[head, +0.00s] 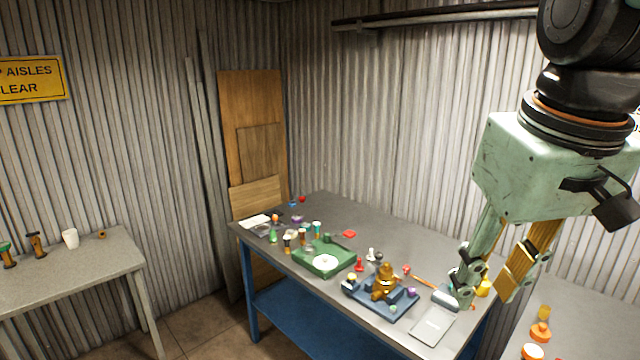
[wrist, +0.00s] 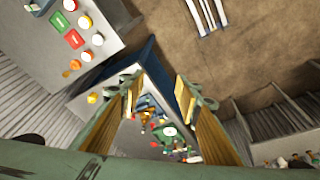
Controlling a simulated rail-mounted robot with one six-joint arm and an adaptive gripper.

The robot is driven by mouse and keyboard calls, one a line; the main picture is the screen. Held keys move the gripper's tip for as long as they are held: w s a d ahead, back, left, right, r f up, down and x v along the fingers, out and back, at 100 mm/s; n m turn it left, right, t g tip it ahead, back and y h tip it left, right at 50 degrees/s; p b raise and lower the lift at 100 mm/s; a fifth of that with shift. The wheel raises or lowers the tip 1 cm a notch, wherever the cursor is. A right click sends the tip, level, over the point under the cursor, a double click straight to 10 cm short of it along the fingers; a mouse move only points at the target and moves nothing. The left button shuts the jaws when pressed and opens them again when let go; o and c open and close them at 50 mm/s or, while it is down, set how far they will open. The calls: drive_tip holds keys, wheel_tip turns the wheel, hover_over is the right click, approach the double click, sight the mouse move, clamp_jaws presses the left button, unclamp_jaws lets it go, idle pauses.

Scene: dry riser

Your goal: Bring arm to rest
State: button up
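My gripper (head: 492,290) hangs from my arm at the right of the head view, above the right end of the grey workbench (head: 400,243). Its fingers are apart, and nothing shows between them. In the wrist view the two fingers (wrist: 158,98) also stand apart, with the bench and its items far below. On the bench are a blue tray (head: 404,308) with a brass fitting (head: 385,283) on it and a green tray (head: 318,266) with a white disc (head: 325,262). The bench under the gripper is partly hidden.
Several small bottles and knobs stand on the bench's left half. A grey side table (head: 75,262) holds a white cup (head: 70,238). Another table (head: 590,315) at the right bears orange-capped items (head: 540,332). Corrugated walls close the back; a wall rail (head: 440,17) runs high up.

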drive_tip(key=s+a+f, duration=0.1)
drive_tip(key=s+f, duration=0.1)
drive_tip(key=s, duration=0.4)
drive_tip(key=s+f+m, duration=0.1)
drive_tip(key=s+f, duration=0.1)
drive_tip(key=s, duration=0.4)
drive_tip(key=shift+s+a+f+t+b, duration=0.15)
drive_tip(key=shift+a+f+t+b, duration=0.1)
drive_tip(key=shift+a+t+b, duration=0.15)
drive_tip(key=shift+o, duration=0.3)
drive_tip(key=shift+r, duration=0.1)
idle(1.2)
